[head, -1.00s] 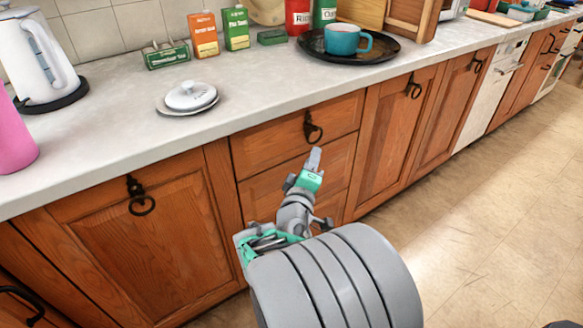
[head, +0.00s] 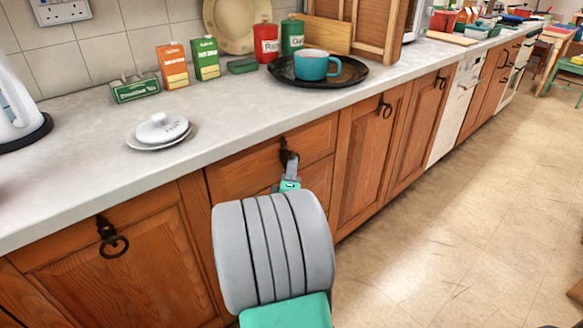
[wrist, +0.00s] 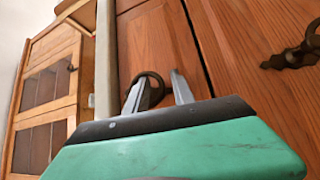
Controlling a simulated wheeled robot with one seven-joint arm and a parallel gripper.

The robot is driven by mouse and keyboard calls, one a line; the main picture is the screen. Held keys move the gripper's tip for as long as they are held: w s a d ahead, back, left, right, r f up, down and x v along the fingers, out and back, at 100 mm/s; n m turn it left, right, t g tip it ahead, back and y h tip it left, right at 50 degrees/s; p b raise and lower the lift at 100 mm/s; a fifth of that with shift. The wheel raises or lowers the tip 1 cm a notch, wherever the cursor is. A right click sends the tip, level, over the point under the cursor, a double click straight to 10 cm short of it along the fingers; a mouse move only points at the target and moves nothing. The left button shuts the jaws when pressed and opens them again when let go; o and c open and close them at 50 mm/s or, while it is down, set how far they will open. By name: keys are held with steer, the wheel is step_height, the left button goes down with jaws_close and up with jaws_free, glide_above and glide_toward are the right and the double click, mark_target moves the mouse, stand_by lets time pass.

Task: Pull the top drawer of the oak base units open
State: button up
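The top drawer (head: 235,174) of the oak base units is a wooden front just under the worktop, and it looks flush with the cabinet. Its dark ring handle (head: 286,150) hangs near the middle of the front. My gripper (head: 291,168) is at this handle, and my grey arm hides the part below. In the wrist view my gripper (wrist: 157,82) is open, with its fingers spread on either side of the ring handle (wrist: 150,80). I cannot tell whether the fingers touch the ring. The drawer front (wrist: 148,40) shows behind them.
The worktop (head: 225,125) holds a white lidded dish (head: 160,130), several boxes and a dark tray (head: 345,77) with a teal mug (head: 315,64). Cupboard doors with ring handles flank the drawer. Open floor (head: 450,220) lies to the right.

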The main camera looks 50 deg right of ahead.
steer(key=shift+c, duration=0.3)
jaws_close()
stand_by(1.0)
